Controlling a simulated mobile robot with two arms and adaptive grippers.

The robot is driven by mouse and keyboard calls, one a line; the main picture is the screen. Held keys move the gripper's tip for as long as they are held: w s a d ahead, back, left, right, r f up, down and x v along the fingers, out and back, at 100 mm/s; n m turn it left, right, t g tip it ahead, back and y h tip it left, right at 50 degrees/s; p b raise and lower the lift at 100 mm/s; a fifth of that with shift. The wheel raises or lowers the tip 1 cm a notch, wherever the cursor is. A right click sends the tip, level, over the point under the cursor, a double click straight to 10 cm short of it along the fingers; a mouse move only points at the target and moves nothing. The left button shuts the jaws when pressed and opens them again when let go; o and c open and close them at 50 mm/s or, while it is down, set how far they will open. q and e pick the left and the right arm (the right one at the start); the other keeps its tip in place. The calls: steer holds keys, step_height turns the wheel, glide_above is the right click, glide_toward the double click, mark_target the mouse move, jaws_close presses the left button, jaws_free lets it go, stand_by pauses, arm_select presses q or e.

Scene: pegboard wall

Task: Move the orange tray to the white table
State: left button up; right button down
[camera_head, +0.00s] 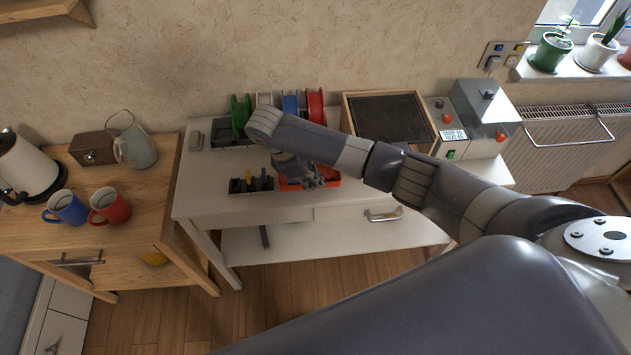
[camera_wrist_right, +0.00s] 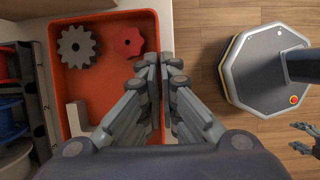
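The orange tray (camera_head: 326,181) sits at the front edge of a white bench (camera_head: 345,200) with a drawer, partly hidden by my right arm. In the right wrist view, the tray (camera_wrist_right: 97,100) holds a grey gear (camera_wrist_right: 77,46), a red gear (camera_wrist_right: 127,42) and a pale angular block (camera_wrist_right: 77,118). My right gripper (camera_wrist_right: 163,62) is closed around the tray's right wall, one finger inside and one outside. It also shows in the head view (camera_head: 316,180). My left gripper (camera_wrist_right: 302,138) shows at the right wrist view's edge, fingers apart and empty. No other white table shows.
A black bin (camera_head: 250,185) stands left of the tray, with colored spools (camera_head: 290,104) behind. A dark-topped wooden frame (camera_head: 388,118) and a grey machine (camera_head: 485,112) stand to the right. A wooden table (camera_head: 120,210) with mugs and a kettle is at left.

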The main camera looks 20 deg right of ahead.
steer(key=f, duration=0.3)
steer(key=shift+w+f, duration=0.3)
steer(key=shift+s+f, duration=0.1)
steer(key=shift+f, duration=0.25)
steer(key=shift+f, duration=0.1)
steer(key=c, duration=1.8)
jaws_free()
steer(key=b+v, duration=0.1)
steer(key=v, duration=0.6)
steer(key=p+v, duration=0.1)
steer(key=v, duration=0.4)
